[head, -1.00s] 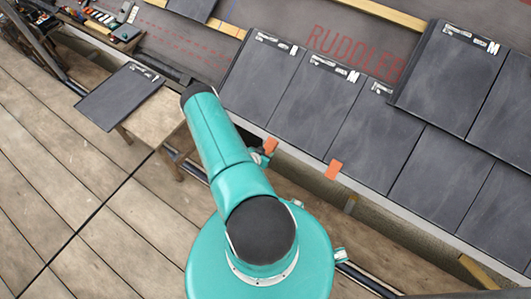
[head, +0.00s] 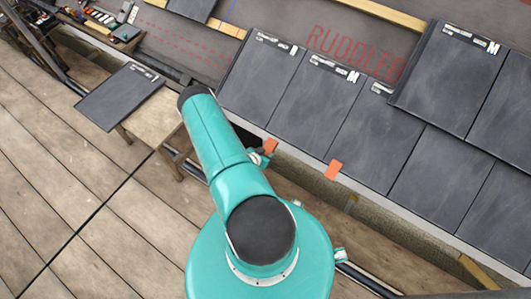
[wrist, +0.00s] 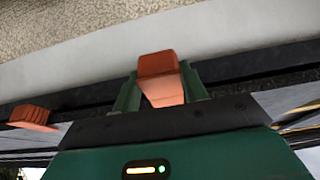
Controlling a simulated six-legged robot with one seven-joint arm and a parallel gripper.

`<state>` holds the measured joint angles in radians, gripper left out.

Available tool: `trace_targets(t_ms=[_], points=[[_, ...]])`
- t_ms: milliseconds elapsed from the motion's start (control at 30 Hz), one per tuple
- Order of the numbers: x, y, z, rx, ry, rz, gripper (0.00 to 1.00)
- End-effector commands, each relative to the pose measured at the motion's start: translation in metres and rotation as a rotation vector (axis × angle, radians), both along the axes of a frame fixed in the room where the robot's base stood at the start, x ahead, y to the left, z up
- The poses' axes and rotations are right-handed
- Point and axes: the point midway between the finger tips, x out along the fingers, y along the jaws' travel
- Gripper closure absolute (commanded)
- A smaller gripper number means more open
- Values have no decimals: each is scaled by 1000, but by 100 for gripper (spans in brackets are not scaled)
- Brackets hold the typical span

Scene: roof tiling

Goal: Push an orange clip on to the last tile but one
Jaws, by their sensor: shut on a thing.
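My gripper (wrist: 161,92) is shut on an orange clip (wrist: 157,63), its green fingers on either side of it. In the head view this clip (head: 271,146) is at the lower edge of the tiles, near the joint between the leftmost tile (head: 260,75) of the bottom row and the last tile but one (head: 314,105). I cannot tell whether it is fully seated. A second orange clip (head: 333,169) sits along the same edge to the right; it also shows in the wrist view (wrist: 32,116). My arm hides part of the gripper in the head view.
More dark tiles (head: 450,75) lie to the right, some in an overlapping upper row. A loose tile (head: 120,95) rests on a wooden stand (head: 152,122) at left. A tray of tools (head: 110,25) is at the far left. The plank floor (head: 60,180) is clear at lower left.

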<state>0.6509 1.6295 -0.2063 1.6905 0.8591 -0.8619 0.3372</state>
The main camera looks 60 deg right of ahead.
Motion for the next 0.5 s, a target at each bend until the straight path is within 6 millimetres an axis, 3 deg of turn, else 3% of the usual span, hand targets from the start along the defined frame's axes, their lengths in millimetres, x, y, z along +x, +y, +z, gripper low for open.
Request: trace_targets(t_ms=[500], points=[[-1, -9, 6, 0, -1, -1, 98]])
